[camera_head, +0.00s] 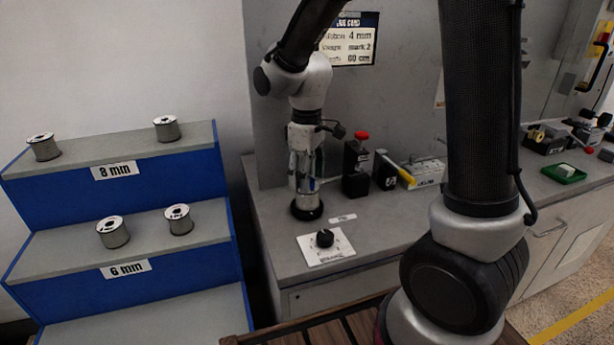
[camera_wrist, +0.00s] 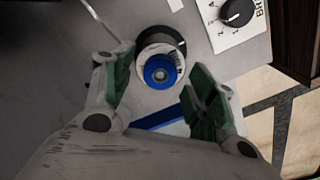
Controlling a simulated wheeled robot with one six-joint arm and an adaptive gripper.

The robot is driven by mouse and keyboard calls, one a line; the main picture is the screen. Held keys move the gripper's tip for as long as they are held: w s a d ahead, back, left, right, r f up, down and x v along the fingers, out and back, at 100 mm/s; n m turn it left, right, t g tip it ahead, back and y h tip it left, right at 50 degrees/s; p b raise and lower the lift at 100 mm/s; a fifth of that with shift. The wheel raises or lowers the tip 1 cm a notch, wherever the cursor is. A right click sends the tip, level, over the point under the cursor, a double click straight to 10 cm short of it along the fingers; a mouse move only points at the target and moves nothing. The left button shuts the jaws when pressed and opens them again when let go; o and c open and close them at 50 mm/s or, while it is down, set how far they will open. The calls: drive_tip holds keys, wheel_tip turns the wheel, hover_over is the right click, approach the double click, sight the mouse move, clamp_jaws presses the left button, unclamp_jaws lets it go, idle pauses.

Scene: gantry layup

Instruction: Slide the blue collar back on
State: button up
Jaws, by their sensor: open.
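The blue collar (camera_wrist: 160,72) is a ring around a grey centre, seen from above in the wrist view. It sits over a white round flange (camera_wrist: 146,66), with a dark round base (camera_wrist: 172,38) beyond. In the head view the black base (camera_head: 307,211) stands on the bench. My gripper (camera_head: 305,190) points down above it. In the wrist view my gripper (camera_wrist: 157,86) is open, its green-padded fingers apart on either side of the collar and not visibly touching it. The collar is mostly hidden by my gripper in the head view.
A black knob on a white plate (camera_head: 325,247) is in front of the base. A black box with a red button (camera_head: 356,165) and a yellow-handled lever (camera_head: 395,168) stand to the right. A blue stepped rack (camera_head: 120,205) holds several spools at left. A sign (camera_head: 352,40) hangs behind.

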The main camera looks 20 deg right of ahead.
wheel_tip(320, 180, up, 12)
drive_tip(key=shift+f, duration=0.25)
idle(0.4)
drive_tip(key=s+d+r+m+t, duration=0.1)
drive_tip(key=s+d+m+t, duration=0.1)
drive_tip(key=s+d+m, duration=0.2)
drive_tip(key=s+d+r+m+t, duration=0.2)
drive_tip(key=s+d+m, duration=0.2)
drive_tip(key=s+d, duration=0.7)
drive_tip(key=s, duration=0.4)
drive_tip(key=shift+m, duration=0.4)
